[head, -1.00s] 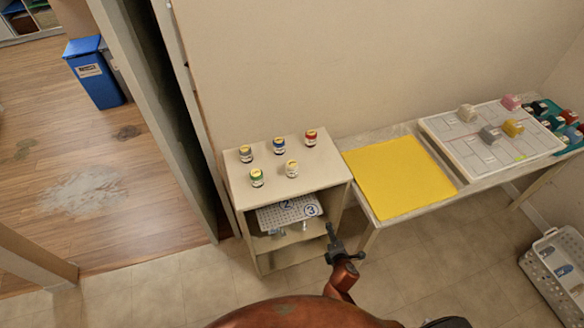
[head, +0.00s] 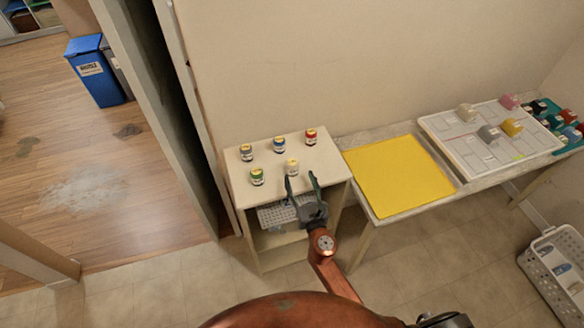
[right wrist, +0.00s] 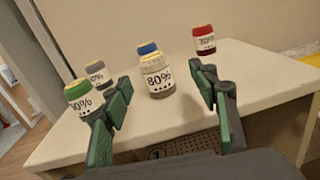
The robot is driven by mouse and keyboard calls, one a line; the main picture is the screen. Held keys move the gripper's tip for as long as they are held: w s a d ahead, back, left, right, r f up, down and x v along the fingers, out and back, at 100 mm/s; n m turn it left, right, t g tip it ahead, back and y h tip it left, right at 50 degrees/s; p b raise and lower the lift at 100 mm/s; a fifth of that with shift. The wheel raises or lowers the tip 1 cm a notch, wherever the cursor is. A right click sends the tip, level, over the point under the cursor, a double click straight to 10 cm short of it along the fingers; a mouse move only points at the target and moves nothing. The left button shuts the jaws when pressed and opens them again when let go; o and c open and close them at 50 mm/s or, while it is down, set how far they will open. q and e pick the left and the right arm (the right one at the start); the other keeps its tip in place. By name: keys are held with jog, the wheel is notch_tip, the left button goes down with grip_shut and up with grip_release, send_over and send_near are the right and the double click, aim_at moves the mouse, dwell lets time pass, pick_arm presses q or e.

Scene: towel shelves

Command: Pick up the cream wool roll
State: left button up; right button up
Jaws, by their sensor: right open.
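The cream wool roll (head: 292,167) stands upright near the front of the small shelf's top in the head view. In the right wrist view the cream roll (right wrist: 158,76) has a white band reading "80%" and sits between the open fingers, slightly beyond their tips. My right gripper (head: 301,177) is open and empty at the shelf's front edge, just short of the roll. I see no contact with it. My left gripper is not in view.
Green (head: 257,176), grey (head: 246,152), blue (head: 279,145) and red (head: 310,136) rolls stand on the same top (head: 325,165); blue is close behind cream. A yellow mat (head: 398,176) lies on the bench to the right. A perforated tray (head: 272,217) is below.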

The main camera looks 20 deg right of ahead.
aim_at(294, 169)
jog(key=shift+n, duration=0.4)
jog(key=w, duration=0.8)
jog(key=shift+a+b, duration=0.35)
jog(key=shift+c, duration=0.6)
jog(key=c, duration=1.2)
